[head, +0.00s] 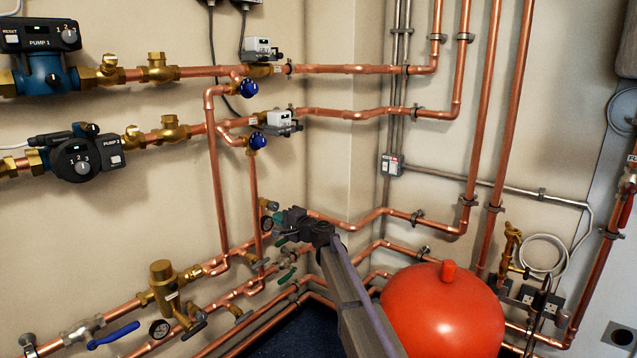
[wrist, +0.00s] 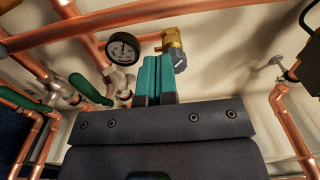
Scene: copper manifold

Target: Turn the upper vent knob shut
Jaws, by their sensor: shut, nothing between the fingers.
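In the wrist view, a brass fitting (wrist: 178,64) with a round dark grey knob (wrist: 172,45) sits at the end of a short copper stub. I take this as the upper vent knob. In the head view a small fitting with a grey knob (head: 273,206) shows just above my gripper (head: 280,222). The teal fingers of my gripper (wrist: 158,66) are shut together and empty. Their tips appear just below and left of the knob in the wrist view, overlapping the fitting's edge. I cannot tell if they touch it.
A pressure gauge (wrist: 124,48) stands close left of the fingers. Green valve handles (wrist: 84,88) and copper pipes crowd the left of the wrist view. In the head view a red tank (head: 445,315) stands right of my arm. The wall right of the knob is mostly bare.

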